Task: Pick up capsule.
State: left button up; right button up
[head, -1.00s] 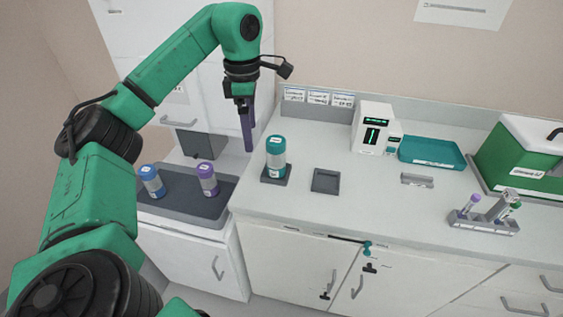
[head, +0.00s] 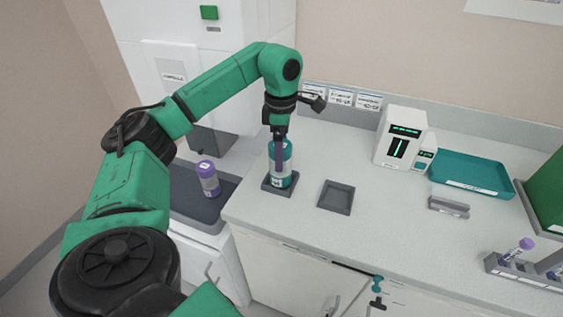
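A capsule with a teal cap and a clear lower body (head: 289,170) stands upright on a dark square holder (head: 268,189) on the counter. My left gripper (head: 279,168) reaches down at the capsule, and a finger shows in front of its upper part. The fingers' spacing and any contact are hidden at this angle. A purple-capped capsule (head: 208,179) stands on the dark tray (head: 228,188) to the left. My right gripper is out of view.
An empty dark square holder (head: 336,197) lies to the right of the teal capsule. Behind are a white device (head: 400,140) and a teal tray (head: 470,174). A tube rack (head: 520,275) stands at the right. The middle of the counter is clear.

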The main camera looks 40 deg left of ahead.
pick_arm(q)
jog(key=shift+s+f, duration=0.2)
jog(key=shift+f, duration=1.1)
jog(key=c, duration=1.5)
jog(key=r, duration=0.8)
jog(key=shift+w+r, duration=0.15)
jog(key=shift+w, duration=0.05)
notch_tip(320, 180, up, 12)
jog(key=p, duration=0.7)
jog(key=shift+s, duration=0.15)
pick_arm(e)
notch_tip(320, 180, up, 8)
pick_arm(q)
jog(key=shift+f, duration=0.2)
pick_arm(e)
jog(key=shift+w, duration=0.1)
